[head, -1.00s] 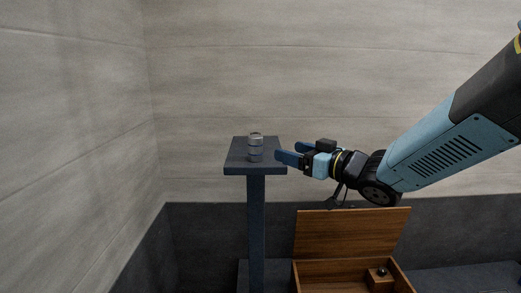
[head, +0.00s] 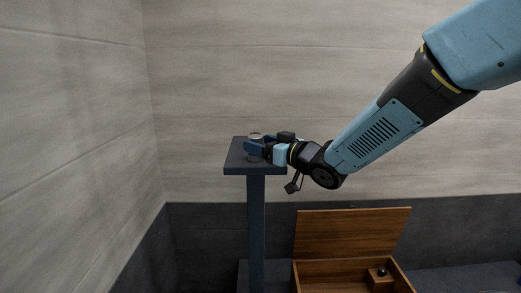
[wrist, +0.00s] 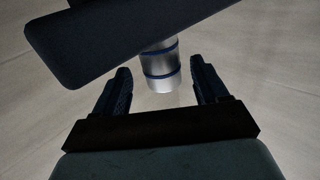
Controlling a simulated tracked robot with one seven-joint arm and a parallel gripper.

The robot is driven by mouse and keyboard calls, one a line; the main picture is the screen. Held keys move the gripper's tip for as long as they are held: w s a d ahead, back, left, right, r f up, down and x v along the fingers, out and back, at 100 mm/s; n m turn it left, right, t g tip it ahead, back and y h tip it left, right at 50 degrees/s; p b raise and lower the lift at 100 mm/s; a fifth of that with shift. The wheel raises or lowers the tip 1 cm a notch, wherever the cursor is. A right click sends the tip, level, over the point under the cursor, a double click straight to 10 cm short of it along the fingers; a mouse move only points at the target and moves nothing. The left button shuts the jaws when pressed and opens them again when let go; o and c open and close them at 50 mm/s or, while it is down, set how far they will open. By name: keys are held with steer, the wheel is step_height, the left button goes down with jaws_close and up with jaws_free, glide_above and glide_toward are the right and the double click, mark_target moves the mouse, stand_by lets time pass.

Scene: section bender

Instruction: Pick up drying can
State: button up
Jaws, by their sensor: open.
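The drying can is a small silvery cylinder with dark blue bands. In the head view only its top (head: 255,136) and a little of its side show; my gripper covers most of it. It stands upright on the dark blue pedestal (head: 236,160). In the wrist view the can (wrist: 160,66) lies between the two finger lines, and the pedestal top (wrist: 130,35) crosses the upper part. My gripper (head: 254,148) is open at the can, with its fingers apart on either side (wrist: 160,88) in the wrist view. I cannot tell whether a finger touches the can.
An open wooden box (head: 334,272) with a raised lid (head: 350,232) stands low at the right, with a small wooden block (head: 379,280) inside. A tiled wall (head: 75,120) is on the left and another behind. The air above the pedestal is clear.

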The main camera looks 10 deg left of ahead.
steer(key=x, duration=0.2)
steer(key=shift+w+a, duration=0.25)
steer(key=shift+a, duration=0.05)
steer(key=c, duration=1.1)
